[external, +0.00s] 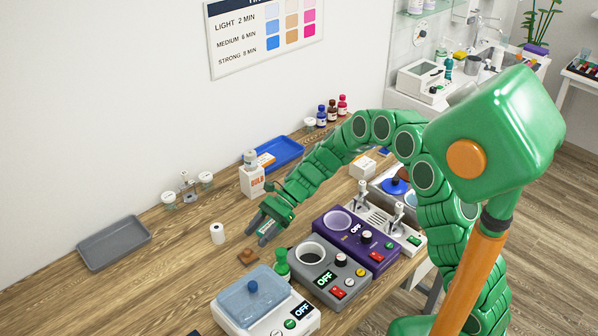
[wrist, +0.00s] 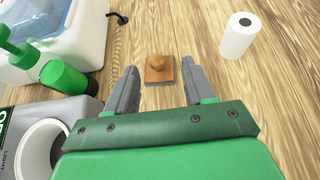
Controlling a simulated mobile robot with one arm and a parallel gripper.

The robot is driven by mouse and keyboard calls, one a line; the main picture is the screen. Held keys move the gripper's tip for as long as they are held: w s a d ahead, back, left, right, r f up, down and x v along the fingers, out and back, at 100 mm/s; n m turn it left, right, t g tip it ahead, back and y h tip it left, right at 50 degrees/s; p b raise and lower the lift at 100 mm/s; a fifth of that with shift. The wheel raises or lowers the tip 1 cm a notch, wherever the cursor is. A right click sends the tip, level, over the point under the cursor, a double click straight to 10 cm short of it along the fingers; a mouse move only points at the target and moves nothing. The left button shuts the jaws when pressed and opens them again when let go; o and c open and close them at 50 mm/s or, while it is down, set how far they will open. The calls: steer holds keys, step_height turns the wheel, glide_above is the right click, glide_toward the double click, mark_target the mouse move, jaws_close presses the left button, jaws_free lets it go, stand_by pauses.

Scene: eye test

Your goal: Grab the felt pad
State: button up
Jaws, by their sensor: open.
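The felt pad (external: 247,256) is a small brown square piece on the wooden table, left of the green bottle. In the wrist view the felt pad (wrist: 157,77) has a rounded wooden knob on top and shows ahead, between the lines of my two fingers. My gripper (external: 267,236) is above the table, to the right of the pad in the external view. Its grey fingers are apart with nothing between them, and my gripper shows this in the wrist view (wrist: 159,84) too. The pad appears apart from the fingers.
A white paper roll (external: 217,234) stands beyond the pad. A green pump bottle (external: 282,265), a grey heater (external: 327,276), a purple heater (external: 357,240) and a lidded blue-white bath (external: 262,301) stand close by. A grey tray (external: 113,243) lies left. Bare table surrounds the pad.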

mark_target(249, 250)
steer(key=x, duration=0.4)
steer(key=shift+s+f, duration=0.35)
steer(key=shift+c, duration=0.3)
steer(key=shift+d, duration=0.1)
jaws_close()
